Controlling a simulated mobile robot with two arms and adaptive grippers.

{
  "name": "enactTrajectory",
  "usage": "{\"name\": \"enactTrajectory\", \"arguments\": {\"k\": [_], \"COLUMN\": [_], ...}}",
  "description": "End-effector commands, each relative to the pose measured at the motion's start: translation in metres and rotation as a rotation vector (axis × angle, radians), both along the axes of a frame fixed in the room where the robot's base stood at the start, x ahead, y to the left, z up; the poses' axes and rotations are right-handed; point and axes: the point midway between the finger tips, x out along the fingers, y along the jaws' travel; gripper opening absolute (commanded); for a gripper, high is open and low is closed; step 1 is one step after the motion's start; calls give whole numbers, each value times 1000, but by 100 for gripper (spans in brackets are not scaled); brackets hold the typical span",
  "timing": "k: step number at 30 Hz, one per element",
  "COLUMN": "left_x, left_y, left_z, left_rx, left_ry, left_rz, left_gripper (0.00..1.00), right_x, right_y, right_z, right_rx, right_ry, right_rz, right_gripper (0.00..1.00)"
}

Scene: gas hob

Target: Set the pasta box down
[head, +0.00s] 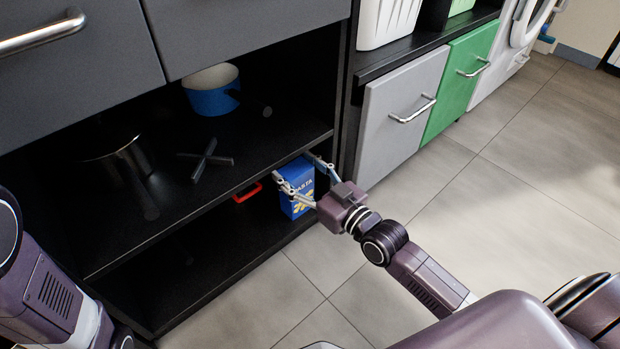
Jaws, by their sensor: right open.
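A blue pasta box (297,190) with "PASTA" lettering stands upright at the right end of the lower shelf (215,262) of a dark open cabinet. My right gripper (300,172) is open, its fingers spread on either side of the box. I cannot tell if a finger touches it. The gripper partly covers the box's front. My left arm shows at the lower left; its gripper is not in view.
A blue pot (212,98), a dark metal pot (112,170) and a grey cross-shaped trivet (206,160) are on the upper shelf. A red handle (247,193) shows left of the box. Grey and green cabinet fronts stand right. The tiled floor is clear.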

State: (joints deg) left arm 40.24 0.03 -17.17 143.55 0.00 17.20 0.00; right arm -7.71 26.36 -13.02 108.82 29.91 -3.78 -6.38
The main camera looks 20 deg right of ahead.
Motion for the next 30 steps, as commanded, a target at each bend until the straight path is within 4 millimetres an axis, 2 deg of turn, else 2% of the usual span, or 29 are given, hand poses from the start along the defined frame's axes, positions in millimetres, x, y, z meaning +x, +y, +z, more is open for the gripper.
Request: {"name": "enactTrajectory", "arguments": {"k": [9, 18, 23, 30], "left_x": [3, 5, 5, 5], "left_y": [-1, -1, -1, -1], "left_z": [39, 61, 64, 63], "left_rx": [1, 2, 1, 1], "left_ry": [5, 9, 9, 9], "left_rz": [1, 1, 0, 0], "left_gripper": [31, 31, 31, 31], "right_x": [-56, -101, -110, -110], "right_y": [-20, -37, -40, -40], "right_z": [3, 1, 0, -1], "right_rx": [-5, -2, -3, -1], "right_ry": [11, 8, 4, 3], "right_rz": [2, 0, 0, 0], "right_gripper": [61, 61, 61, 61]}}
